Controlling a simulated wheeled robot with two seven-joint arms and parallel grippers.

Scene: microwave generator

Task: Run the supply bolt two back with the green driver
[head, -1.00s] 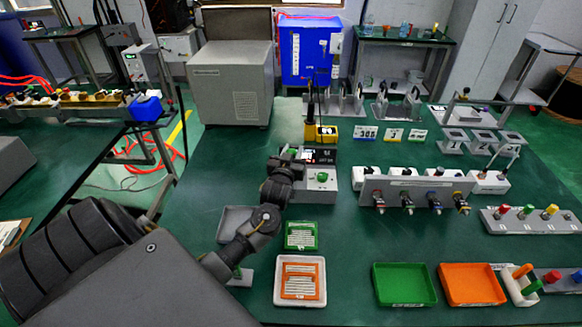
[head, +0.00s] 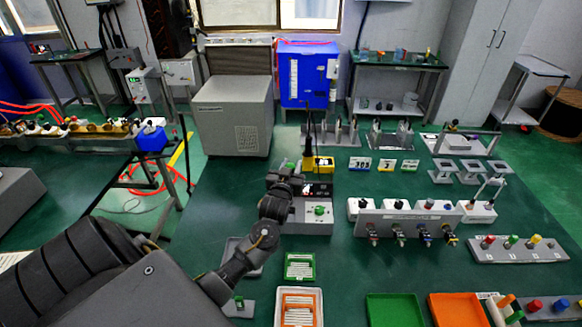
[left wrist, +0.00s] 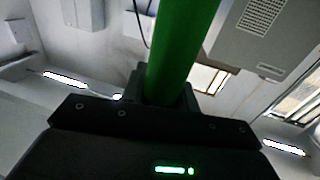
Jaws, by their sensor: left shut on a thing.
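My left gripper (head: 287,176) is at the left part of the grey power supply unit (head: 308,226) in the head view. It is shut on the green driver, whose thick green shaft (left wrist: 182,48) rises from the jaws in the left wrist view. In the head view only a small green bit shows at the gripper, and the driver's tip cannot be made out. The supply unit has a red-lit display and a green knob (head: 319,211). Its bolts are too small or hidden behind my gripper to tell apart. My right gripper is not in view.
A yellow block (head: 319,164) stands behind the supply unit. A grey panel with several connectors (head: 405,226) stands to the right. Trays, green (head: 394,310) and orange (head: 458,310), lie in front.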

